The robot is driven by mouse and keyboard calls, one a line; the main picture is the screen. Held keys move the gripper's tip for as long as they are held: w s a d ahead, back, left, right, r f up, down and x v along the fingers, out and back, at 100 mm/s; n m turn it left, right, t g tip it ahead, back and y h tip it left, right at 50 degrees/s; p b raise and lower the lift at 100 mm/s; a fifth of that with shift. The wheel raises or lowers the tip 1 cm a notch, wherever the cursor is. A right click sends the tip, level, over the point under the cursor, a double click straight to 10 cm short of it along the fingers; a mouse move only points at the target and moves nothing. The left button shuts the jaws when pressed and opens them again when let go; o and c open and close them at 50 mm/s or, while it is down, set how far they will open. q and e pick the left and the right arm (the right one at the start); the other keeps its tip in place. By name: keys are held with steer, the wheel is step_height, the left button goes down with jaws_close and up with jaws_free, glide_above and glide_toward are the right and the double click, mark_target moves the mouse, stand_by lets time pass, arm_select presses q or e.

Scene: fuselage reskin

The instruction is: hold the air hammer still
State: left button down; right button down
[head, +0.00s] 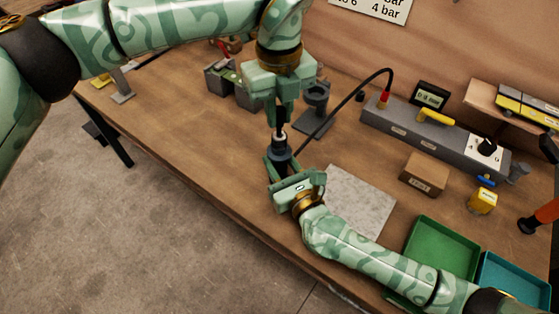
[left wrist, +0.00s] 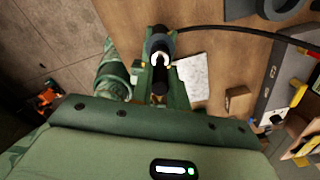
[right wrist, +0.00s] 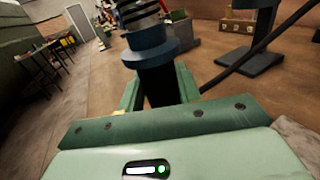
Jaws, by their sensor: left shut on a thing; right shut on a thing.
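The air hammer (head: 279,146) is a dark, roughly upright tool with a lighter collar, near the table's front edge in the head view. My right gripper (head: 279,165) is shut on its body from below. In the right wrist view, the dark body of the air hammer (right wrist: 158,82) stands between my green fingers, under a blue-grey collar and a ridged part. My left gripper (head: 281,118) is directly above, pointing down, shut on a thin dark bit (head: 281,130) at the hammer's top.
A black hose (head: 350,95) arcs from near the hammer to the grey air unit (head: 430,135). A dark stand (head: 316,105) is close behind my left gripper. A pale sheet (head: 358,200), a cardboard box (head: 424,174) and a green tray (head: 440,247) lie to the right.

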mark_target(279, 109)
arm_select(q)
steer(key=shift+r, duration=0.4)
steer(key=shift+r, duration=1.35)
arm_select(e)
steer(key=c, duration=0.9)
jaws_free()
steer(key=v, duration=1.2)
